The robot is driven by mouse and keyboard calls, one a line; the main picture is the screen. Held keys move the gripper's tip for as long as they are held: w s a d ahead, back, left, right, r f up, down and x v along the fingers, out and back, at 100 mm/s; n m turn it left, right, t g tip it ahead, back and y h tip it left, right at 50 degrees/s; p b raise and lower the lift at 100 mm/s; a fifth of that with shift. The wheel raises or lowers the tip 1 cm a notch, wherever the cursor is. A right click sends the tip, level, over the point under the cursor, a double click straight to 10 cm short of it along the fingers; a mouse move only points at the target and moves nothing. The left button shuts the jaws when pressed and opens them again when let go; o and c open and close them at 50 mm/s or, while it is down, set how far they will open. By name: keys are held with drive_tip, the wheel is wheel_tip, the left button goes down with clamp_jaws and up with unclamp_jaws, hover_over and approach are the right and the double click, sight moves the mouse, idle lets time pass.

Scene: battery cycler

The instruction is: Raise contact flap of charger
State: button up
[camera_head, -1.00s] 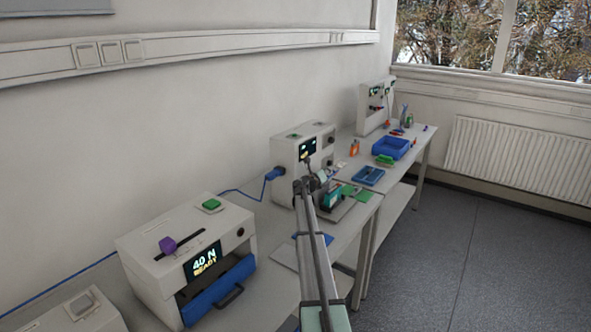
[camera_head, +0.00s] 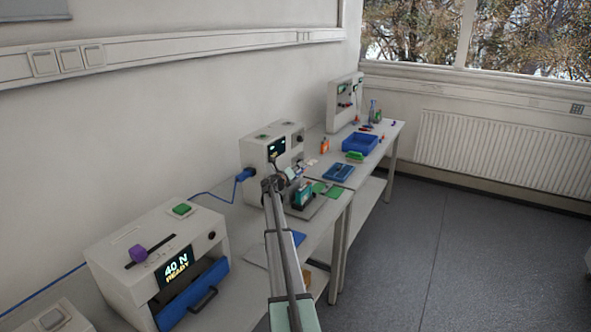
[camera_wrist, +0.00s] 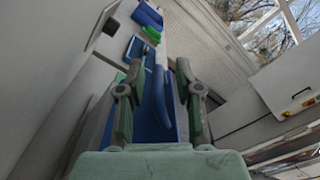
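The charger appears to be the pale box (camera_head: 256,153) with a small dark display, on the bench in the middle of the head view. My arm reaches to its front, and the arm hides part of it. My gripper (camera_wrist: 158,68) shows in the wrist view with its two fingers apart. A long blue part (camera_wrist: 161,98) lies between the fingers in the picture, closer to the right finger. I cannot tell whether it is the contact flap or whether a finger touches it. The flap is not clear in the head view. A teal block (camera_head: 302,194) stands in front of the charger.
A larger device (camera_head: 130,262) with a "40 N READY" display and blue drawer stands at the near left. A blue bin (camera_head: 360,145), a blue tray (camera_head: 339,173) and a tall panel device (camera_head: 345,103) are farther back. The floor at right is clear.

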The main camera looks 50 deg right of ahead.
drive_tip(key=s+a, duration=0.2)
drive_tip(key=a, duration=1)
